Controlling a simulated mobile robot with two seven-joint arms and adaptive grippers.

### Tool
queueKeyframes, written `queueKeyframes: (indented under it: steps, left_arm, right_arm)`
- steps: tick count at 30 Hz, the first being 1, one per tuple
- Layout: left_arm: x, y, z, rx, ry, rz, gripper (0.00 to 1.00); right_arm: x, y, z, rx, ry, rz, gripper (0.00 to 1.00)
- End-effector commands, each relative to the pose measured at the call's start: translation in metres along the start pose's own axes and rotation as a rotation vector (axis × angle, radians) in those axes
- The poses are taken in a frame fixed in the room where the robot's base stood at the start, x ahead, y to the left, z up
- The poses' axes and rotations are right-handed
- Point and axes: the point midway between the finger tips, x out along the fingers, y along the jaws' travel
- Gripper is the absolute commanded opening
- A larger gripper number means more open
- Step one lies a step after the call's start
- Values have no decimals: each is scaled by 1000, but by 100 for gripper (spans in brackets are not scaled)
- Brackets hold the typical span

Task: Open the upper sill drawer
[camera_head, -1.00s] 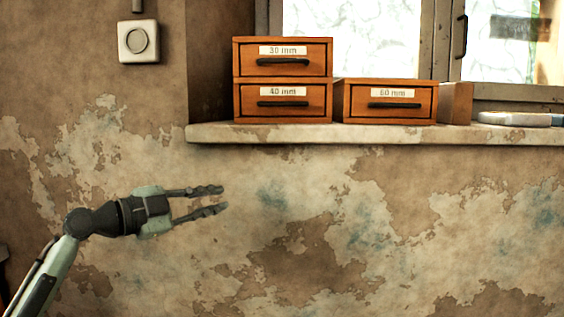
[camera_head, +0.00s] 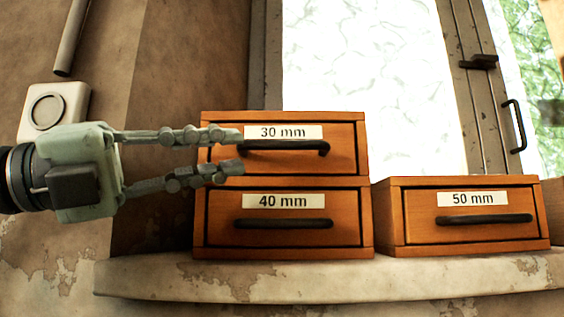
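The upper sill drawer (camera_head: 346,152) is the orange wooden one labelled "30 mm", with a dark bar handle (camera_head: 290,147). It sits on top of the "40 mm" drawer (camera_head: 225,206) and looks closed. My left gripper (camera_head: 241,149) comes in from the left with its two fingers apart. In the picture its fingertips overlap the left part of the "30 mm" front, one above and one below the handle's left end. I cannot tell whether they touch the handle. My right gripper is not in view.
The "50 mm" drawer (camera_head: 390,220) stands to the right on the same stone sill (camera_head: 320,283). A window (camera_head: 365,70) is behind the drawers. A white round-faced wall box (camera_head: 75,98) is at the left, behind my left gripper.

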Motion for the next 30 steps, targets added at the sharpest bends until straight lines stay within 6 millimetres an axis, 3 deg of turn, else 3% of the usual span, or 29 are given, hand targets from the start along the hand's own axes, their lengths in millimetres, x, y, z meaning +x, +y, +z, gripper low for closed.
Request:
queueKeyframes:
  steps: [15, 26, 30]
  left_arm:
    - [68, -2, 0, 3, 1, -2, 19]
    - [77, 0, 0, 2, -1, 0, 19]
    - [76, 0, 0, 2, -1, 0, 5]
  right_arm:
    - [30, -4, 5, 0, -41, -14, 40]
    - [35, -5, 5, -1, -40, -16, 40]
    - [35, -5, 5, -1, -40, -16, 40]
